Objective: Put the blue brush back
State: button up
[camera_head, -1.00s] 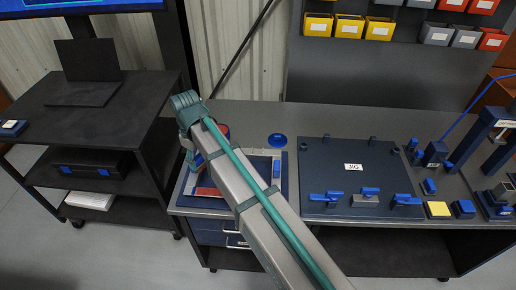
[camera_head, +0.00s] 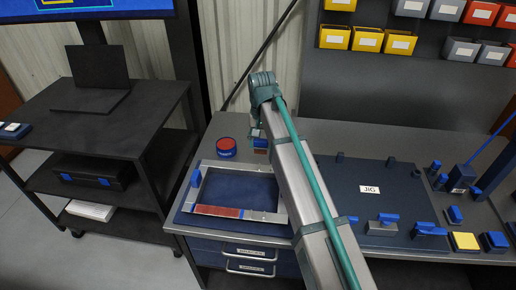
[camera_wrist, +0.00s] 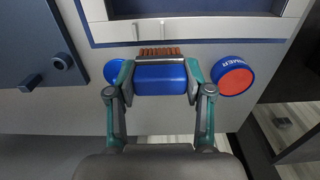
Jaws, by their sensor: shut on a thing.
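The blue brush (camera_wrist: 160,78) is between the fingers of my gripper (camera_wrist: 160,80) in the wrist view. Its blue body lies across the jaws and its reddish-brown bristles point away from me. In the head view the brush (camera_head: 260,143) shows only in part beside my arm, over the bench to the right of a red-topped blue tin (camera_head: 227,148). The tin also shows right of my gripper in the wrist view (camera_wrist: 232,77). A blue disc (camera_wrist: 115,70) lies on the bench, partly hidden behind my left finger.
A grey frame (camera_head: 240,171) with a red strip lies on a dark mat at the bench's left end. The JIG board (camera_head: 390,190) with clamps is right of my arm. Yellow and grey bins hang behind. A black shelf cart (camera_head: 100,115) stands at left.

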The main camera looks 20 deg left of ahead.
jog(key=shift+w+a+f+p, duration=0.5)
jog(key=shift+w+a+f, duration=0.4)
jog(key=shift+w+f, duration=0.6)
jog(key=shift+w+a+f+p, duration=0.45)
jog(key=shift+w+a+f, duration=0.4)
jog(key=shift+w+f, duration=0.65)
jog(key=shift+w+a+f+p, duration=0.5)
jog(key=shift+w+a+f, duration=0.55)
jog(key=shift+w, duration=0.65)
jog(key=shift+d+f+p, duration=0.15)
jog(key=shift+f+p, duration=0.55)
jog(key=shift+f, duration=1.1)
jog(key=shift+f, duration=0.15)
jog(key=o, duration=1.1)
